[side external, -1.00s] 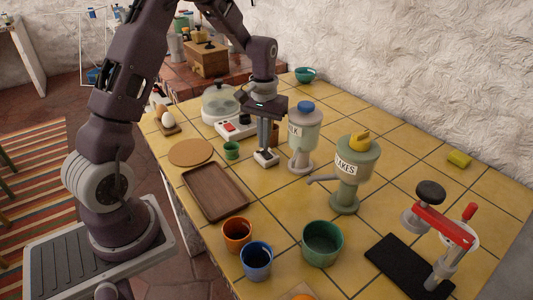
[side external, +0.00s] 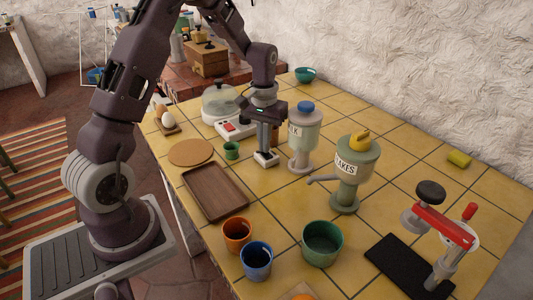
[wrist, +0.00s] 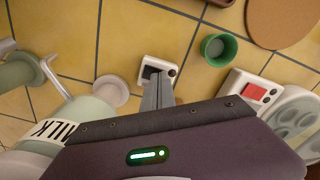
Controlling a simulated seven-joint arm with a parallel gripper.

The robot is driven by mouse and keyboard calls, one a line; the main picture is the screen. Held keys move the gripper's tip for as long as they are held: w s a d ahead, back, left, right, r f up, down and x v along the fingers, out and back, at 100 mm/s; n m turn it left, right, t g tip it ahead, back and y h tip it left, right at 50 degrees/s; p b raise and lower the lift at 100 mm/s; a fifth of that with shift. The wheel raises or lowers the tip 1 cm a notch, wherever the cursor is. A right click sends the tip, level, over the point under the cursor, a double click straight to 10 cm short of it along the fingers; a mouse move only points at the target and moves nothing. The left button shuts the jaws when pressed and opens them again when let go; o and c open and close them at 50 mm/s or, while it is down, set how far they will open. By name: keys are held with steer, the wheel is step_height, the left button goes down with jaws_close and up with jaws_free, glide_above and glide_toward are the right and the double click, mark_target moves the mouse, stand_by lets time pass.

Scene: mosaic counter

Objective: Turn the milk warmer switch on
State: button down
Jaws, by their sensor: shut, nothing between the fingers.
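A small white box with a dark recessed top (side external: 267,161) stands on the yellow tiles beside the milk dispenser (side external: 304,138); it seems to be the warmer switch. In the wrist view the box (wrist: 171,66) shows a dark opening and a small button on its rim. My gripper (side external: 264,151) is shut and empty, pointing down at this box. In the wrist view its fingertips (wrist: 153,76) overlap the dark opening; I cannot tell whether they touch it. The fingers hide part of the box, so the switch position is unclear.
A white appliance with a red switch (wrist: 255,91) and clear dome (side external: 219,101) stands behind. A green cup (side external: 231,150), wooden tray (side external: 214,190) and round board (side external: 191,152) lie to the left. The flakes dispenser (side external: 352,175) stands to the right.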

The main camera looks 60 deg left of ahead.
steer(key=shift+f, duration=0.2)
steer(key=shift+r, duration=3.55)
steer(key=shift+r, duration=0.1)
steer(key=s+d+r+m+t, duration=0.4)
steer(key=s+d+r, duration=0.95)
steer(key=s, duration=0.25)
steer(key=s+d+f+m+t, duration=0.1)
steer(key=s+d+m, duration=0.1)
steer(key=s, duration=0.6)
steer(key=shift+t, duration=0.3)
steer(key=shift+w, duration=0.1)
